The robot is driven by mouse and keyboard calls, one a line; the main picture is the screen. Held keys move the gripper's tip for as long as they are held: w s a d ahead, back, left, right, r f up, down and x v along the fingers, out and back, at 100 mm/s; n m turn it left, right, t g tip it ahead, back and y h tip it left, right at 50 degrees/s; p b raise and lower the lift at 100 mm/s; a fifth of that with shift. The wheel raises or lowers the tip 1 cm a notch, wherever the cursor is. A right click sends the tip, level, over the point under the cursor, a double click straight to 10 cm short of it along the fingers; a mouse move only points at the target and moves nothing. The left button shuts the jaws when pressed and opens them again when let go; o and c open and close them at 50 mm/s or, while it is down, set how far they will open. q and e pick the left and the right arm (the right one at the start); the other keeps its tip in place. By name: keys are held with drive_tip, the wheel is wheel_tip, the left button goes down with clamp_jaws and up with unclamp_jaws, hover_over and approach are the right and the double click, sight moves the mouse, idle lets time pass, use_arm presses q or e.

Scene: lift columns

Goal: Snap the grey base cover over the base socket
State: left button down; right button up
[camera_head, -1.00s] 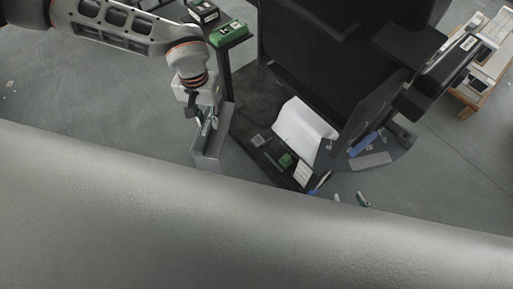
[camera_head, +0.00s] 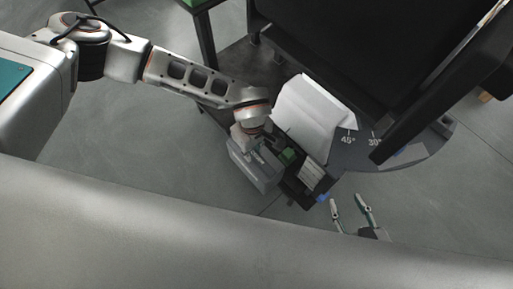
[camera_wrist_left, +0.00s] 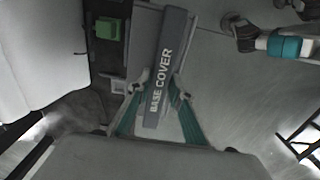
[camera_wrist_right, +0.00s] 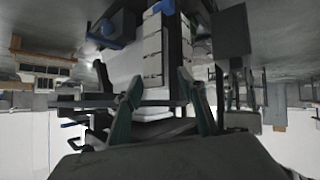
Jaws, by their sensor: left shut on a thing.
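The grey base cover (camera_head: 249,173) hangs from my left gripper (camera_head: 258,148), close beside the dark base of the column. In the left wrist view its "BASE COVER" lettering (camera_wrist_left: 161,80) shows between the fingers (camera_wrist_left: 158,88), which are shut on it. The base socket area (camera_head: 296,190) is a dark open housing with a green block (camera_head: 287,156) and a white label; the cover hides part of it. The green block also shows in the left wrist view (camera_wrist_left: 106,29). My right gripper (camera_head: 349,203) is open and empty, to the right of the housing.
A white folded panel (camera_head: 307,108) stands behind the housing. A dark angle plate (camera_head: 352,158) marked 45° and 30° lies right of it. The large black column body (camera_head: 360,50) rises behind. A green-topped stand (camera_head: 203,55) is at the upper left. Floor to the left is clear.

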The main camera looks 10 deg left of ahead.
use_arm(q)
drive_tip(key=shift+d+f, duration=0.35)
drive_tip(key=shift+f, duration=0.2)
drive_tip(key=shift+w+d+f+b, duration=0.2)
drive_tip(key=shift+w+d+b, duration=0.55)
drive_tip(key=shift+w+b, duration=0.2)
drive_tip(key=w+d+f+b, duration=0.2)
drive_tip(key=w+d+b, duration=0.4)
drive_tip(key=w, duration=0.3)
drive_tip(key=shift+d, duration=0.25)
use_arm(e)
drive_tip(key=w+a+r+m+t+y, duration=0.1)
drive_tip(key=w+a+r+y, duration=0.1)
drive_tip(key=a, duration=0.4)
drive_tip(key=shift+w+a+r+m+t, duration=0.2)
drive_tip(key=shift+r+m+t, duration=0.1)
drive_tip(key=shift+r, duration=0.1)
use_arm(q)
drive_tip(key=shift+w, duration=0.1)
use_arm(e)
drive_tip(key=shift+s+d+f, duration=0.1)
drive_tip(key=shift+d, duration=0.05)
use_arm(q)
drive_tip(key=shift+d+f, duration=0.1)
drive_tip(key=shift+f, duration=0.1)
